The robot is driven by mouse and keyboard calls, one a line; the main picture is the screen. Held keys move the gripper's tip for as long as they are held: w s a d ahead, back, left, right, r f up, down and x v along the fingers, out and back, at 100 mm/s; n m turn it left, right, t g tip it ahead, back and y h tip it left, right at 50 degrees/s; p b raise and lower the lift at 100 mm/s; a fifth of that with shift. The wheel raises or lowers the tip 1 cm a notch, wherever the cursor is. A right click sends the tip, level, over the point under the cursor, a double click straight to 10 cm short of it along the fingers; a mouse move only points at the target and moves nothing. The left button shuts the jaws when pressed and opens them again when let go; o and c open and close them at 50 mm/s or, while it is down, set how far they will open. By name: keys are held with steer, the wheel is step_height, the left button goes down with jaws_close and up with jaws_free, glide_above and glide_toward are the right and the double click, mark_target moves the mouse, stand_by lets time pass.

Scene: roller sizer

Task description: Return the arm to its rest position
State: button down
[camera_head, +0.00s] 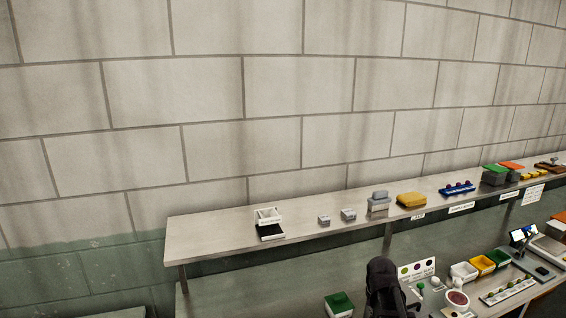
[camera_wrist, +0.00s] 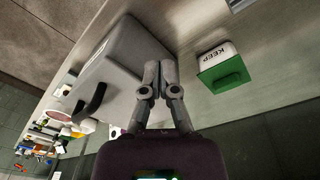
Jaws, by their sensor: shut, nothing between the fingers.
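My gripper (camera_wrist: 159,88) shows in the wrist view with its two fingers together and nothing between them. It is in front of a large grey box-like thing with a black handle (camera_wrist: 92,101). A green and white bin marked KEEP (camera_wrist: 226,75) is to the right of the fingers, apart from them. In the head view a dark part of my arm (camera_head: 383,285) rises at the bottom edge, in front of the lower bench. My fingertips cannot be made out there.
A long shelf (camera_head: 215,228) holds a small white box (camera_head: 268,214), grey boxes (camera_head: 348,214) and a yellow block (camera_head: 411,199). Below, the bench holds a green bin (camera_head: 339,303), white tub (camera_head: 463,272), yellow tub (camera_head: 483,264) and a long tray (camera_head: 508,290). A block wall stands behind.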

steer(key=s+a+f+n, duration=0.1)
steer(key=s+a+n, duration=0.3)
steer(key=s+a, duration=0.5)
steer(key=shift+a+g+y+b, duration=0.3)
steer(key=shift+a+y+b, duration=0.1)
steer(key=shift+a, duration=0.25)
